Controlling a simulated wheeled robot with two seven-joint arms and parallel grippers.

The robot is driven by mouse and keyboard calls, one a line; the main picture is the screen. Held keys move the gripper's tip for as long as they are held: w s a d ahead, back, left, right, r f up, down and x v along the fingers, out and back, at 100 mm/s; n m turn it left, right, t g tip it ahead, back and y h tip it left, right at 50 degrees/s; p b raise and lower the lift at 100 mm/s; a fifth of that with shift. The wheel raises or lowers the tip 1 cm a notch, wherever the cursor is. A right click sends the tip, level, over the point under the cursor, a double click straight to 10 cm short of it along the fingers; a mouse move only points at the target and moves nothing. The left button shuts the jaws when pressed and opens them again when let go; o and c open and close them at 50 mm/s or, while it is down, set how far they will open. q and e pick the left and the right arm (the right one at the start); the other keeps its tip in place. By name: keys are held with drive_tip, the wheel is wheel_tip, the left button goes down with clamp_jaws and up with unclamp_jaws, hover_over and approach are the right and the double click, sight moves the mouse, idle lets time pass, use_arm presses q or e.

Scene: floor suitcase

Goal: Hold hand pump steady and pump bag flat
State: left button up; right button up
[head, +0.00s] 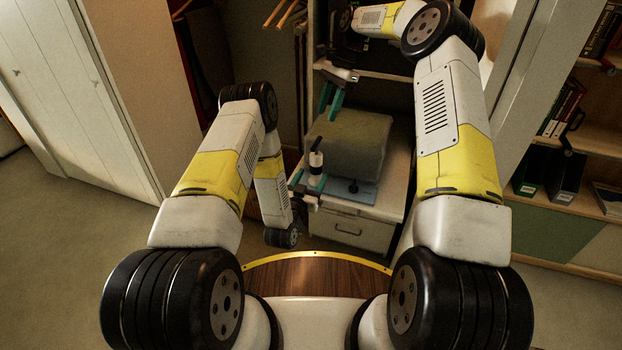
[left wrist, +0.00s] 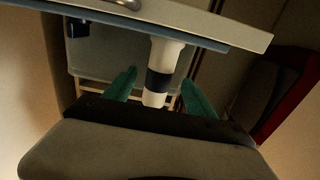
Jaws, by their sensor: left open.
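The hand pump (head: 316,168), white with a dark band and dark top, stands upright by the front left edge of a white cabinet top. My left gripper (head: 306,190) is open around it. In the left wrist view the pump (left wrist: 160,75) sits between the teal fingers, with a gap on each side. The bag (head: 347,145) is a puffed grey-green block on the cabinet, with a flat blue part (head: 367,192) and a small dark round fitting (head: 353,187) in front. My right gripper (head: 331,100) hangs above the bag's back left, its fingers apart and empty.
The white cabinet (head: 350,231) has a drawer with a handle. A shelf (head: 375,72) is above the bag, close to my right arm. Hangers (head: 283,12) hang at the upper left. A bookcase (head: 570,150) stands at the right. The floor at the left is clear.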

use_arm(q)
drive_tip(key=x, duration=0.7)
drive_tip(key=shift+w, duration=0.15)
clamp_jaws()
